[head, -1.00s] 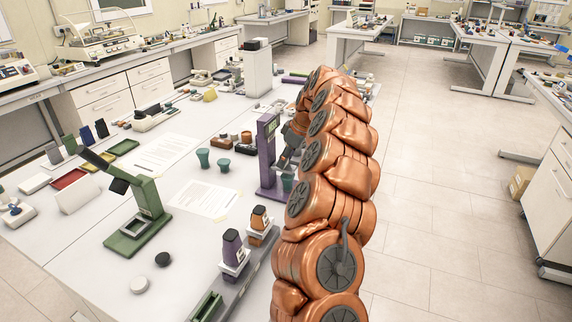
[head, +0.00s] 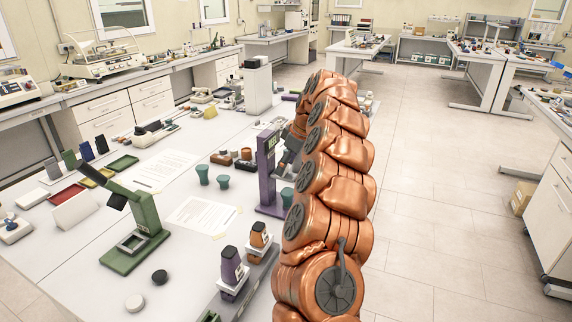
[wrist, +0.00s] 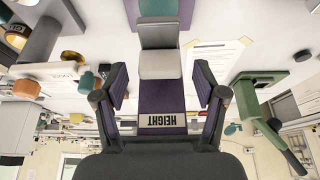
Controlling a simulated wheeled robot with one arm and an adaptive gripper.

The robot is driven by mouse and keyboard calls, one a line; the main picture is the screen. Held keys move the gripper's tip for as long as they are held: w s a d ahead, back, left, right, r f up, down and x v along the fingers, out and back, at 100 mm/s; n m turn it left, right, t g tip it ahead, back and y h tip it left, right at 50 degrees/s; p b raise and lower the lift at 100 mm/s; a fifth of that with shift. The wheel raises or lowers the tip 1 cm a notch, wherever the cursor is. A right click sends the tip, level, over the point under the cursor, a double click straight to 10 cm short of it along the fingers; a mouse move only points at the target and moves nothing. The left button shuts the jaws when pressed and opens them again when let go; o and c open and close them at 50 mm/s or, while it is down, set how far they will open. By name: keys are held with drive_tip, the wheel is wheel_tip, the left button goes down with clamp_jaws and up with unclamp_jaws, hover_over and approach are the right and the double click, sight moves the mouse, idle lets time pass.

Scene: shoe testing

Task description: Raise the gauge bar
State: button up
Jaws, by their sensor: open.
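The purple height gauge (head: 266,170) stands upright on the table, left of my arm in the head view. In the wrist view its purple column (wrist: 160,98) carries a HEIGHT label and appears upside down. A grey block, which looks like the gauge bar (wrist: 160,64), juts out from the column toward the camera. My gripper (wrist: 160,86) is open, with one finger on each side of the column and bar, and gaps show on both sides. In the head view my arm partly hides the gripper and bar.
A green gauge-like stand (head: 146,215) is at the left. Teal cups (head: 202,175), printed sheets (head: 203,214), and a rack with a purple-topped and an orange-topped item (head: 232,265) are nearby. Open floor lies to the right.

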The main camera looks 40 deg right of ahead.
drive_tip(key=v, duration=1.2)
idle(0.3)
drive_tip(key=shift+w, duration=0.1)
idle(0.5)
